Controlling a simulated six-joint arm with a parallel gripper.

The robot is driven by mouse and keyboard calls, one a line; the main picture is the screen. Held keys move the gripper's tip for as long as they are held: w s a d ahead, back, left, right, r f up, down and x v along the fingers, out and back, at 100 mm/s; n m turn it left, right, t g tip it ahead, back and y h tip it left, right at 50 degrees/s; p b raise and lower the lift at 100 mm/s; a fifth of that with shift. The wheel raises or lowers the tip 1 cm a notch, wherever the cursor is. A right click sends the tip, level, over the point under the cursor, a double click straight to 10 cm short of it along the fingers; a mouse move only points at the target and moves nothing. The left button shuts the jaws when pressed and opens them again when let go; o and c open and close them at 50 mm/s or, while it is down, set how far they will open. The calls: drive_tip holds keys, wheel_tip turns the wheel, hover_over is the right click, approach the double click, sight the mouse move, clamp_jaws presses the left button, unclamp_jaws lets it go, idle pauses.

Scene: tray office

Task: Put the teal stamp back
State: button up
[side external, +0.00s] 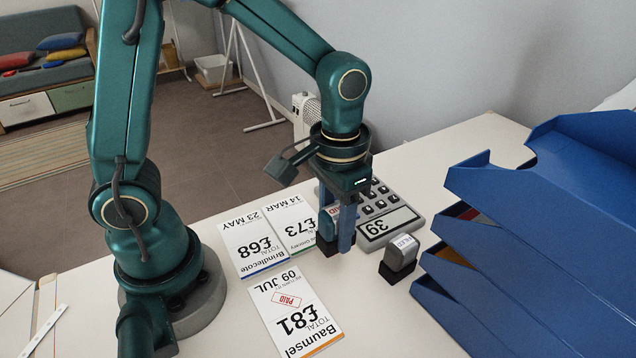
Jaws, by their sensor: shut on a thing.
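My gripper (337,232) points down and is shut on the teal stamp (332,212), which shows a red PAID label between the fingers. A black block (328,246) is at the stamp's lower end; I cannot tell whether it is the stamp's own foot or a separate base, or whether there is a gap. A grey stamp (401,252) stands upright on a similar black block to the right. The Baumsel sheet (296,312), total £81, bears a red PAID mark and lies flat in front.
The Brindlecote sheet (252,246) and a £73 sheet (293,222) lie left of my gripper. A calculator (390,229) showing 39 is close behind it. Stacked blue trays (560,240) fill the right side. The white table (390,325) is clear in front of the grey stamp.

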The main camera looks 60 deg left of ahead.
sight(343, 275)
drive_tip(key=shift+w+d+f, duration=0.15)
drive_tip(key=shift+d+f, duration=0.45)
drive_tip(key=shift+d, duration=0.35)
drive_tip(key=shift+d+f, duration=0.1)
drive_tip(key=shift+f, duration=1.95)
drive_tip(key=shift+f, duration=0.1)
drive_tip(key=o, duration=1.1)
drive_tip(key=shift+c, duration=0.2)
